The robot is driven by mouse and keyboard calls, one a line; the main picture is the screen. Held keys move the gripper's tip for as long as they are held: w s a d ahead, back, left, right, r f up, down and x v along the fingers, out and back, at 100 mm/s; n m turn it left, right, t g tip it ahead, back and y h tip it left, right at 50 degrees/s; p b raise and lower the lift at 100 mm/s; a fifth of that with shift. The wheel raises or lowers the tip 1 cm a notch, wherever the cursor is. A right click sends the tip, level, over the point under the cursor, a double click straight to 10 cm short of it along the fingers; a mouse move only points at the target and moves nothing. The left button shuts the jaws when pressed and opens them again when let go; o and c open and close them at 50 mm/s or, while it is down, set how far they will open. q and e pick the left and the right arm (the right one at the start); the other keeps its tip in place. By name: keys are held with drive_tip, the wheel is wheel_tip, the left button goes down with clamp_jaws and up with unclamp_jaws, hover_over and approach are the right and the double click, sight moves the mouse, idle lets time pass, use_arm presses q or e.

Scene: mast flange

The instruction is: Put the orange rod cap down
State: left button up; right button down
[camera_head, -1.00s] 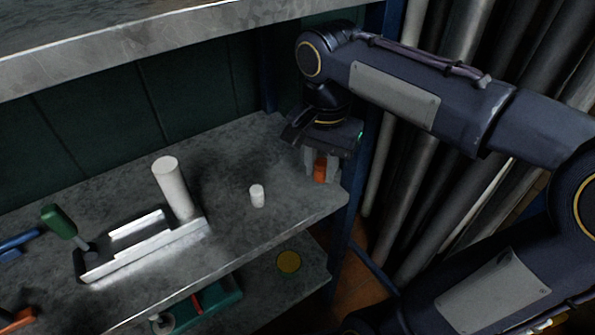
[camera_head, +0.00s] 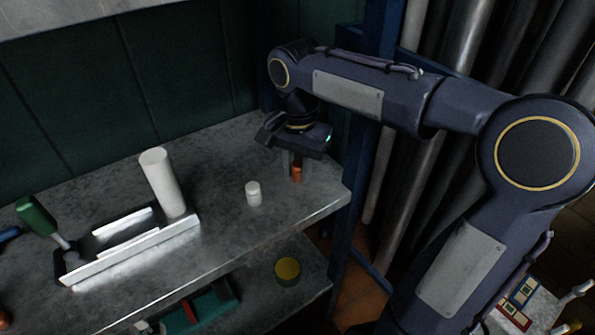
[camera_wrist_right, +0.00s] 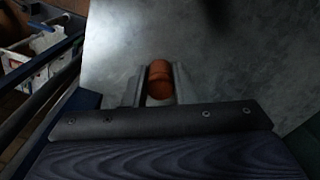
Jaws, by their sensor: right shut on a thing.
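The orange rod cap (camera_head: 297,173) is between the fingers of my right gripper (camera_head: 292,166), at the right end of the grey metal shelf. In the right wrist view the cap (camera_wrist_right: 159,80) sits between the two fingers of the gripper (camera_wrist_right: 160,86), which are shut on it. The cap is low over the shelf top (camera_head: 225,225); I cannot tell whether its bottom touches. My left gripper is not in view.
A small white cylinder (camera_head: 253,194) stands left of the gripper. Further left are a tall white cylinder (camera_head: 162,182), a metal bracket (camera_head: 130,250) and a green-handled tool (camera_head: 37,215). A blue post (camera_head: 362,150) and metal pipes are close on the right. A yellow-topped round thing (camera_head: 287,270) is on the lower shelf.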

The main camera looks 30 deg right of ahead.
sight(297, 165)
drive_tip(key=c, duration=1.2)
unclamp_jaws()
wheel_tip(297, 165, up, 7)
drive_tip(key=p, duration=0.3)
drive_tip(key=shift+r+p, duration=0.2)
drive_tip(key=shift+p, duration=0.15)
drive_tip(key=shift+s+r, duration=0.15)
drive_tip(key=shift+s, duration=0.05)
drive_tip(key=s+a+f+n+t+y, duration=0.1)
drive_tip(key=s+f+n+t, duration=0.1)
drive_tip(key=s, duration=0.3)
drive_tip(key=s+a+f+n+t+y, duration=0.1)
drive_tip(key=s+f+n, duration=0.3)
drive_tip(key=s+f, duration=0.1)
drive_tip(key=s+a+f+n+t+y, duration=0.1)
drive_tip(key=s+a+f+n+t, duration=0.1)
drive_tip(key=s, duration=0.4)
drive_tip(key=shift+a+f+n+t+y, duration=0.1)
drive_tip(key=shift+f+n+t+y, duration=0.25)
drive_tip(key=shift+f+n, duration=0.55)
